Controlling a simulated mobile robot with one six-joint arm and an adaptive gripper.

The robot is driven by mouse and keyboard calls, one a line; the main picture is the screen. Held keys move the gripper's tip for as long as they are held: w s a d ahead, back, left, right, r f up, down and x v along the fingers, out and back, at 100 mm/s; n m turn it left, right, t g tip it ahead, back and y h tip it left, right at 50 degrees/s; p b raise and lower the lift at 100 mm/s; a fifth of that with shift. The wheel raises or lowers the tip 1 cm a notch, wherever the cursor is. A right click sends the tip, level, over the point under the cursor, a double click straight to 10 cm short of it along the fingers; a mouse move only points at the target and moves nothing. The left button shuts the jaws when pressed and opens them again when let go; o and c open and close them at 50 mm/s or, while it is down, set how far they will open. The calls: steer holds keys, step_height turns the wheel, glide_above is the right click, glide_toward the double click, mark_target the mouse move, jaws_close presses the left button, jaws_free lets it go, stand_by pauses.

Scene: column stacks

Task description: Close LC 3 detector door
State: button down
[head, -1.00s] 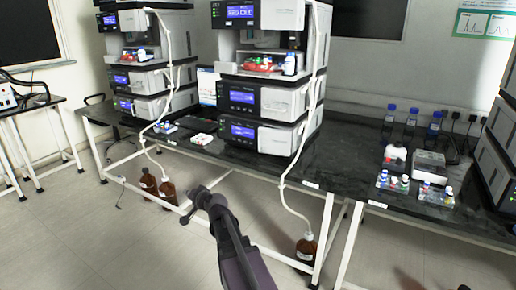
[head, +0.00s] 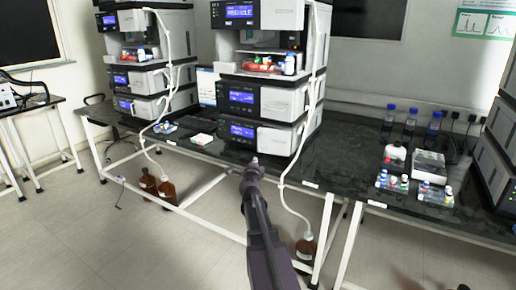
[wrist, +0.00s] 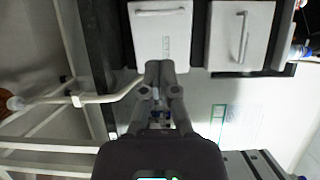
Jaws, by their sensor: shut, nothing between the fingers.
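The middle instrument stack (head: 262,80) stands on the black bench in the head view. Its lowest module has a white front panel (head: 278,139), and another white panel (head: 280,101) is just above. My gripper (head: 254,162) is shut and empty, in front of the stack's foot. In the wrist view, a white panel with a bar handle (wrist: 161,36) lies straight beyond my gripper (wrist: 158,66), whose tips overlap its edge. I cannot tell whether they touch. A second panel with a handle (wrist: 241,36) is to its right. How far either door stands open is unclear.
A white tube (head: 300,125) hangs down the stack's right side, close to my arm. Brown bottles (head: 305,247) stand on the floor. Another stack (head: 150,70) is at left. Vial racks (head: 392,181) and blue-capped bottles (head: 411,118) are on the bench (head: 345,150) at right.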

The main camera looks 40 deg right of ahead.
mark_target(273, 144)
steer(key=shift+w, duration=0.1)
steer(key=x, duration=1.4)
stand_by(0.4)
steer(key=shift+x, duration=1.85)
steer(key=shift+w+a+r, duration=0.1)
steer(key=shift+w+a, duration=0.05)
steer(key=shift+w, duration=0.05)
